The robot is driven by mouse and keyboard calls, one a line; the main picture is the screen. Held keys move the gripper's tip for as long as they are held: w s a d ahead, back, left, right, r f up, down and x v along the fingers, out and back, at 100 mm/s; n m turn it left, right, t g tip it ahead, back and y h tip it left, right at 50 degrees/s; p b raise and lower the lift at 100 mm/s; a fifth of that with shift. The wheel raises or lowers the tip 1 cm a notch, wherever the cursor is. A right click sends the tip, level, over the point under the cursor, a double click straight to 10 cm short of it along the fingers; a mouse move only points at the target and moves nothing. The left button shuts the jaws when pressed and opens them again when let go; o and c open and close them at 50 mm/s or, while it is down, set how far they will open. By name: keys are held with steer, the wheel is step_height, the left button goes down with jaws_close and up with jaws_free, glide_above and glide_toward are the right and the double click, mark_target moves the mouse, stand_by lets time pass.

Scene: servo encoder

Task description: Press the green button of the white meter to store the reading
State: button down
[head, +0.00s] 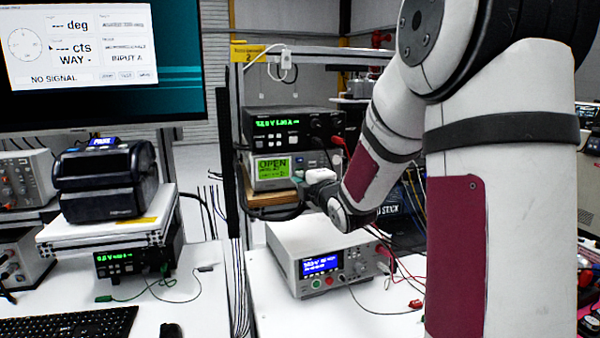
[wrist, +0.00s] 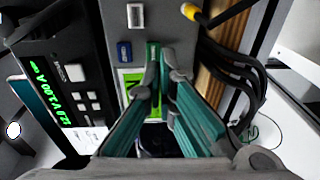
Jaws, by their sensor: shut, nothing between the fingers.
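The white meter (head: 272,170) with a lit green screen reading OPEN sits on a wooden shelf in the head view. In the wrist view its grey front panel (wrist: 113,15) fills the top middle, with part of its green screen (wrist: 130,79) showing. A green button (wrist: 153,50) lies beside a blue button (wrist: 125,52). My gripper (wrist: 165,76) is shut and empty, its teal fingers pointing at the panel. The fingertips are just below the green button and overlap its lower end. I cannot tell whether they touch it. In the head view my gripper covers the meter's right side.
A black power supply (head: 290,125) stands right above the meter, and shows close on the left in the wrist view (wrist: 60,85). A white instrument (head: 290,250) stands below on the bench.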

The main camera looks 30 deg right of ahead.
steer(key=p+v, duration=0.1)
steer(key=v, duration=0.6)
steer(key=shift+s+a+f, duration=0.2)
steer(key=shift+a+f, duration=0.15)
steer(key=shift+a, duration=0.05)
steer(key=shift+a, duration=0.1)
stand_by(0.6)
steer(key=s+a+m+g+y, duration=0.1)
steer(key=s+a+m+g, duration=0.4)
steer(key=s, duration=0.8)
steer(key=s+a+m+g+y, duration=0.2)
steer(key=s+a+m+g, duration=0.4)
steer(key=s+a+m, duration=0.4)
steer(key=s+a+f, duration=0.1)
steer(key=s+a, duration=0.3)
steer(key=shift+s+a+m, duration=0.25)
steer(key=shift+m, duration=0.15)
